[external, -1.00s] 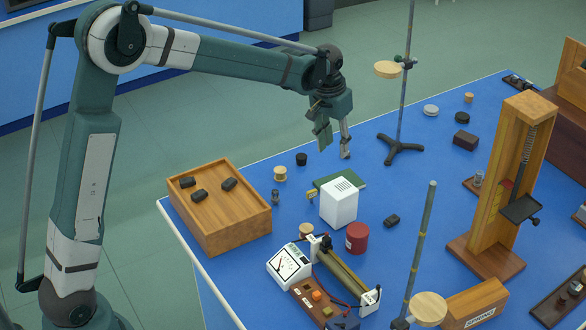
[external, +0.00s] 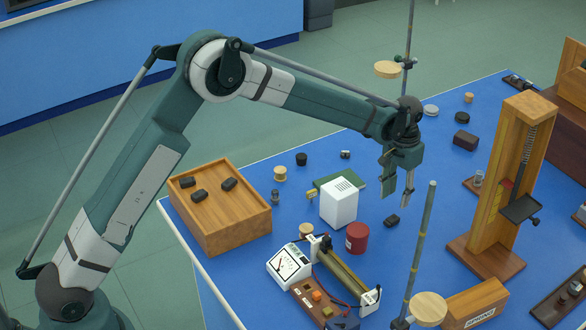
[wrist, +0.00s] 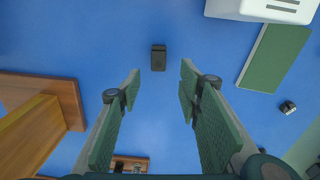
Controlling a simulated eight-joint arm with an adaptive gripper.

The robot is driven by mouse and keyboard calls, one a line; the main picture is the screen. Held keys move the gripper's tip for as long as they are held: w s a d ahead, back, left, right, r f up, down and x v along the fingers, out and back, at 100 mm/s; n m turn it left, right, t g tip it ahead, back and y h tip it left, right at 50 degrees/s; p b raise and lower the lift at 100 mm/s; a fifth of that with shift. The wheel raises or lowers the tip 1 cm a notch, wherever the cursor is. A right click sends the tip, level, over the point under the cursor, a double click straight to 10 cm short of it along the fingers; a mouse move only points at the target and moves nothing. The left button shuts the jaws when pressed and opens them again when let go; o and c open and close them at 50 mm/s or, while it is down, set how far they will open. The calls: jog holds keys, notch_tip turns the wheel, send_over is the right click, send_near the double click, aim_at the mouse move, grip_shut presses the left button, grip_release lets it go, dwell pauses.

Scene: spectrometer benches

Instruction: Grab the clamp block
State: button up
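A small black block (external: 392,220), which looks like the clamp block, lies on the blue table, right of the red cylinder. In the wrist view the black block (wrist: 158,57) lies just beyond the gap between the fingertips. My gripper (external: 397,192) is open and empty, above the table and above the block in the external view. In the wrist view its two fingers (wrist: 160,78) are spread wide, with only blue table between them. Several similar black blocks lie in a wooden tray (external: 240,237) at the left.
A white box (external: 339,203) and green board (external: 352,184) stand left of the block. The red cylinder (external: 357,238) is close by. A rod stand (external: 419,250) and tall wooden stand (external: 492,190) rise on the right. Table around the block is clear.

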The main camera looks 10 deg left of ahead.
aim_at(393, 216)
jog(key=shift+s+d+f, duration=0.15)
jog(key=shift+d+f, duration=0.25)
jog(key=shift+d, duration=0.05)
jog(key=shift+f, duration=1.3)
jog(key=shift+w+a+f+b, duration=0.15)
jog(key=shift+f+b, duration=0.1)
jog(key=shift+f, duration=1.05)
jog(key=shift+w+f+b, duration=0.15)
jog(key=shift+f+b, duration=0.05)
jog(key=shift+f, duration=1.1)
jog(key=c, duration=1)
